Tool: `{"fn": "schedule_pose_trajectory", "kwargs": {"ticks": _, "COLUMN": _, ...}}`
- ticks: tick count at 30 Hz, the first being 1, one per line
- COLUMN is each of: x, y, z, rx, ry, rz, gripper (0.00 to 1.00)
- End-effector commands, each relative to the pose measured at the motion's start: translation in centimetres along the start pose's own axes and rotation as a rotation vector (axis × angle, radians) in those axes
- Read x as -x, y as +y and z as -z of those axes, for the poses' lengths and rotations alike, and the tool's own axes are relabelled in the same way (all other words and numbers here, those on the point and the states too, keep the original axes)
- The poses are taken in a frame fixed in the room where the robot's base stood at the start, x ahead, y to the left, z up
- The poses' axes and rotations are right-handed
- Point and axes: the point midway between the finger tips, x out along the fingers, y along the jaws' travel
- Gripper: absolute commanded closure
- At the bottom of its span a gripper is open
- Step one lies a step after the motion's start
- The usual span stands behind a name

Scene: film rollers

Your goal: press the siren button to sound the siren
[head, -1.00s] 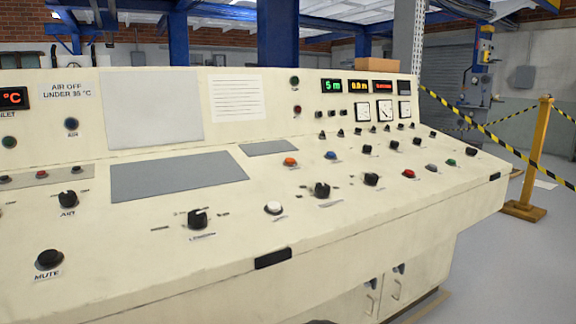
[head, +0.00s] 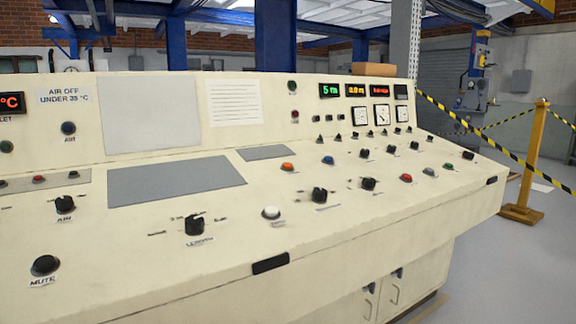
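A cream control console (head: 330,240) fills the view, its sloped top set with buttons and knobs. I cannot read a siren label on any button. A black button (head: 45,264) at the front left is labelled MUTE. A white button (head: 271,213) sits at the middle front with a label too small to read. An orange button (head: 287,167), a blue button (head: 328,160), a red button (head: 406,178), a grey button (head: 429,171) and a green button (head: 449,167) sit further back, their labels also unreadable. My gripper is not in view.
Black rotary knobs (head: 194,225) stand among the buttons. Digital displays (head: 356,91) and dials (head: 381,114) are on the upright back panel. A yellow post (head: 533,160) with striped tape (head: 470,131) stands to the right. Grey floor (head: 490,270) is clear at the front right.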

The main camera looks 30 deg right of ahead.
Motion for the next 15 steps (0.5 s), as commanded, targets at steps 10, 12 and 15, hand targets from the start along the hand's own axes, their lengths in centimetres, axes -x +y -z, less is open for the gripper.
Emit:
{"fn": "schedule_pose_trajectory", "kwargs": {"ticks": 10, "x": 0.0, "y": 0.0, "z": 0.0, "rx": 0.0, "ry": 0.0, "rz": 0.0, "gripper": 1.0}}
{"fn": "schedule_pose_trajectory", "kwargs": {"ticks": 12, "x": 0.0, "y": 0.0, "z": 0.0, "rx": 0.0, "ry": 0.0, "rz": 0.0, "gripper": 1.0}}
{"fn": "schedule_pose_trajectory", "kwargs": {"ticks": 15, "x": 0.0, "y": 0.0, "z": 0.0, "rx": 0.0, "ry": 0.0, "rz": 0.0, "gripper": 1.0}}
